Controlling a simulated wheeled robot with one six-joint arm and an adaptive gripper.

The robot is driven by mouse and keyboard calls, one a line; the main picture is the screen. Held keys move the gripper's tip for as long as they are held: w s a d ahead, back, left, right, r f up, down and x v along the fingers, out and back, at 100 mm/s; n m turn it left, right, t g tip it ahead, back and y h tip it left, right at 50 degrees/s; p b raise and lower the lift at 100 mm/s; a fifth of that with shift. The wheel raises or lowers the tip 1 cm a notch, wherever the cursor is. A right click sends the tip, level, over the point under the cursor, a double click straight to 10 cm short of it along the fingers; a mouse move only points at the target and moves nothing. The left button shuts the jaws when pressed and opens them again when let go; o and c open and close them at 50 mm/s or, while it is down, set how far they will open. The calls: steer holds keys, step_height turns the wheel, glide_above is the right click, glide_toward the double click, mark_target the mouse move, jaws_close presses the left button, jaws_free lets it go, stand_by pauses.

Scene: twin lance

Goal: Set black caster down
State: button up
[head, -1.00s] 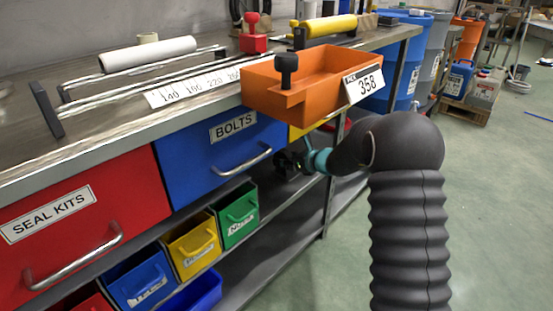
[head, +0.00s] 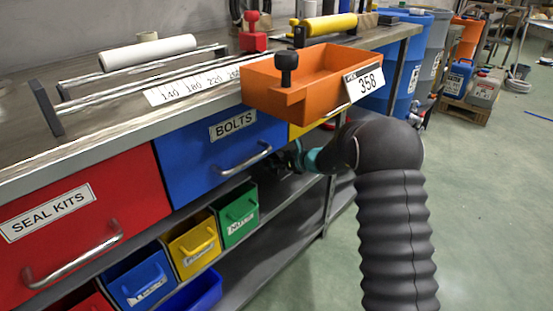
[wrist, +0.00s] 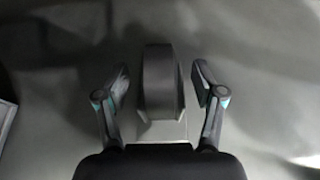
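A black caster (wrist: 160,80), with a dark wheel and a paler part at its lower end, shows in the middle of the wrist view. My gripper (wrist: 160,88) has one finger on each side of it, with a narrow gap visible on both sides, so the fingers look open around it. The caster cannot be made out there. What lies under it is blurred in the wrist view.
An orange bin (head: 300,103) marked 358 sits on the bench edge above my gripper, with a black knobbed piece (head: 286,70) at it. Small blue, yellow (head: 194,243) and green (head: 237,214) bins stand below the drawers. Open floor (head: 490,200) lies to the right.

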steer(key=shift+r, duration=0.25)
steer(key=v, duration=0.7)
steer(key=shift+s+d, duration=0.15)
steer(key=shift+d, duration=0.05)
